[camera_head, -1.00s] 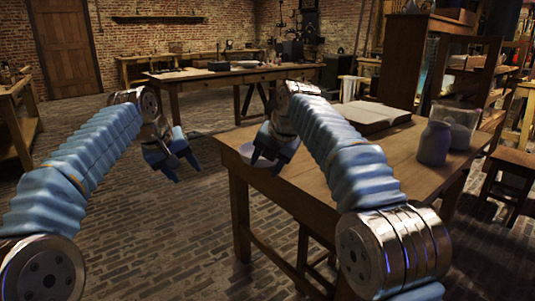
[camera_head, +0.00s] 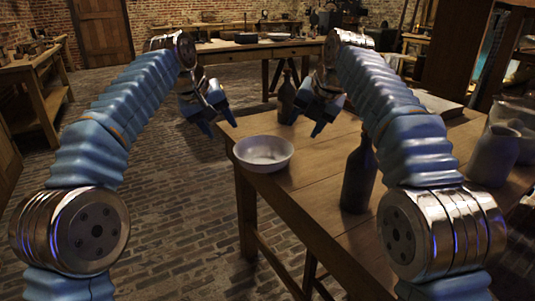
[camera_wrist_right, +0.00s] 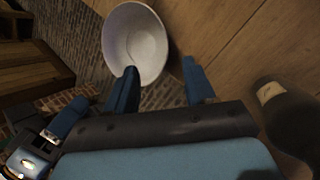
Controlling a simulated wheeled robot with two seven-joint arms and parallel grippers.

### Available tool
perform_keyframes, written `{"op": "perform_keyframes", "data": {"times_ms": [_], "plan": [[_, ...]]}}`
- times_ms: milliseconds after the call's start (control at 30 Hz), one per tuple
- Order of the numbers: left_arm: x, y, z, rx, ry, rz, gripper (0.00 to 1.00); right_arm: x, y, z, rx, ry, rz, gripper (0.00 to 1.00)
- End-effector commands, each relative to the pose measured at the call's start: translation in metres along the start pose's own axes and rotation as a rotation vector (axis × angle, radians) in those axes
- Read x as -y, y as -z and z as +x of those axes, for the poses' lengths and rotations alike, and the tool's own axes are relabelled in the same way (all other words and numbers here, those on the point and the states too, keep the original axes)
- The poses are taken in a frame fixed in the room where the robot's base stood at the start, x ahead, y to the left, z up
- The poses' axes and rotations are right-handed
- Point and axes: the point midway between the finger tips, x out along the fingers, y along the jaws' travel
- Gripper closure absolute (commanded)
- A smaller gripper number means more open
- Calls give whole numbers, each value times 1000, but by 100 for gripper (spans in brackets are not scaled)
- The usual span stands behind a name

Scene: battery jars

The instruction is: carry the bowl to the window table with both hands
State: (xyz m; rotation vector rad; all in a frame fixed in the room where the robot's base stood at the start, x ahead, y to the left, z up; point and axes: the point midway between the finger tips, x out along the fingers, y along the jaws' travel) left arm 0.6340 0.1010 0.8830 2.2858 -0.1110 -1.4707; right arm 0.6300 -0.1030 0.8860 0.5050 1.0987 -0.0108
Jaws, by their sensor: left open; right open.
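A white bowl (camera_head: 263,153) sits upright on the near-left corner of the wooden table in front of me. It also shows in the right wrist view (camera_wrist_right: 135,42), beyond my fingers. My left gripper (camera_head: 220,126) is open and empty, up and left of the bowl, apart from it. My right gripper (camera_head: 308,120) is open and empty, up and right of the bowl, also apart from it. Its spread blue fingers show in the right wrist view (camera_wrist_right: 160,88). A long table (camera_head: 250,53) stands across the room; I cannot tell whether it is the window table.
A dark bottle (camera_head: 358,178) stands right of the bowl on the near table (camera_head: 300,205). Another dark bottle (camera_head: 286,100) is behind the bowl, close to my right gripper. Grey jars (camera_head: 493,155) stand at the right. Brick floor (camera_head: 170,225) is open at the left.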

Motion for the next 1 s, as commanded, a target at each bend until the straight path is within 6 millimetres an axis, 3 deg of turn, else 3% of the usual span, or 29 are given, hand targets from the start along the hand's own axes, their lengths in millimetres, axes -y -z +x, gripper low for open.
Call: {"op": "perform_keyframes", "data": {"times_ms": [267, 800, 1000], "plan": [[0, 0, 10, 1, 1, 0, 47, 0, 0, 10, -1, 1, 0, 46], [0, 0, 108, 2, 1, -1, 47, 0, 0, 108, 0, 3, 1, 46], [0, 0, 131, 1, 1, 0, 47, 0, 0, 131, 1, 1, 1, 46]]}}
